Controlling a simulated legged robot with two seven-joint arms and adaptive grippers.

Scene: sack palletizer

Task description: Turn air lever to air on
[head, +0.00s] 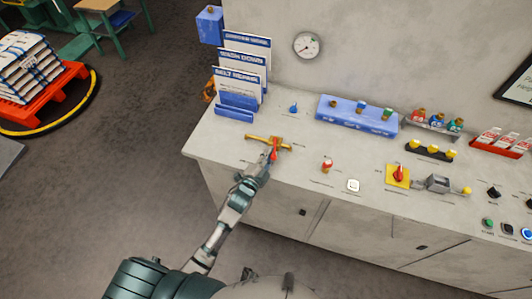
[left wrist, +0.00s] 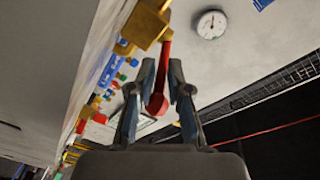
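The air lever is a red handle (head: 274,153) on a yellow brass valve body (head: 262,140), near the left end of the grey counter. My left gripper (head: 267,161) reaches it from the front. In the left wrist view the red handle (left wrist: 157,103) lies between the two fingers of my left gripper (left wrist: 162,72), which are closed in close on both sides of it. The handle runs from the yellow valve block (left wrist: 145,25) back between the fingers, its rounded end toward the palm. My right gripper is not in view.
Upright cards in a blue rack (head: 236,106) stand behind the valve. A blue tray (head: 350,126) with small fittings is to the right. A red knob (head: 327,165), white button (head: 353,185) and yellow-red switch (head: 398,174) sit on the counter. A round gauge (head: 306,45) hangs on the wall.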

